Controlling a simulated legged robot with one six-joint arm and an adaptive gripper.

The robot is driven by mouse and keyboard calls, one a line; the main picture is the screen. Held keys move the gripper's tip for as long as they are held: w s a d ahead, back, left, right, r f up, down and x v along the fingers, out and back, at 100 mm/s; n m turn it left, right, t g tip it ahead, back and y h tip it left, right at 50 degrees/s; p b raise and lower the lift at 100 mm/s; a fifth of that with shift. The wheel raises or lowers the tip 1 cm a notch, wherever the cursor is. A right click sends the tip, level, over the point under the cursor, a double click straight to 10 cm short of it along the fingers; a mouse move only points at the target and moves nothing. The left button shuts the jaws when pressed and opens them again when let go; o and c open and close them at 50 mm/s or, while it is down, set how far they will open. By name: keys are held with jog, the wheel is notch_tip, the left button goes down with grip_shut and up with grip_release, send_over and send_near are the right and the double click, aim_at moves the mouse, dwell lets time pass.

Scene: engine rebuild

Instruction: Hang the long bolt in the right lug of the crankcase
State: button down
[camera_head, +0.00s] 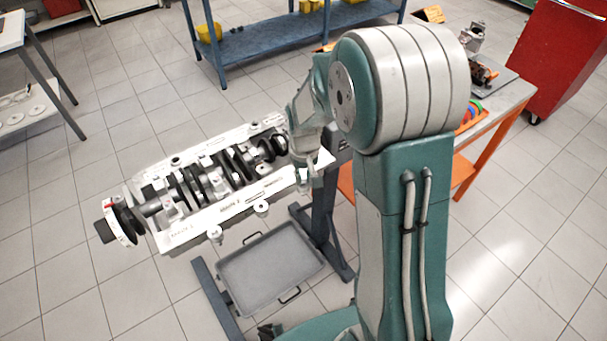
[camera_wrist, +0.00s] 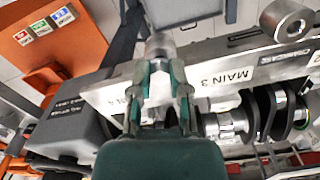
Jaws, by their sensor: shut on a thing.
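The crankcase (camera_head: 215,212) is a long white casting with a dark crankshaft (camera_head: 195,185) along it. Round lugs stick out from its near side, at the left (camera_head: 215,233) and the middle (camera_head: 262,207). My gripper (camera_head: 304,180) is at the right end of that side, over the right lug. In the wrist view my gripper (camera_wrist: 161,72) is shut on a pale, narrow piece between its fingers, apparently the long bolt (camera_wrist: 158,90), mostly hidden. A grey round metal part (camera_wrist: 160,46) shows just beyond the fingertips. I cannot tell whether the bolt sits in the lug.
A grey tray (camera_head: 270,268) lies low under the crankcase, between the stand's legs. An orange bench (camera_head: 490,135) with parts stands behind my arm at the right. A blue shelf (camera_head: 265,40) and a red cabinet (camera_head: 565,60) stand at the back.

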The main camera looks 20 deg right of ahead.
jog(key=shift+f, duration=0.45)
jog(key=c, duration=0.8)
grip_release()
jog(key=shift+c, duration=0.2)
jog(key=shift+r, duration=1.5)
jog(key=o, duration=0.6)
jog(key=shift+c, duration=0.2)
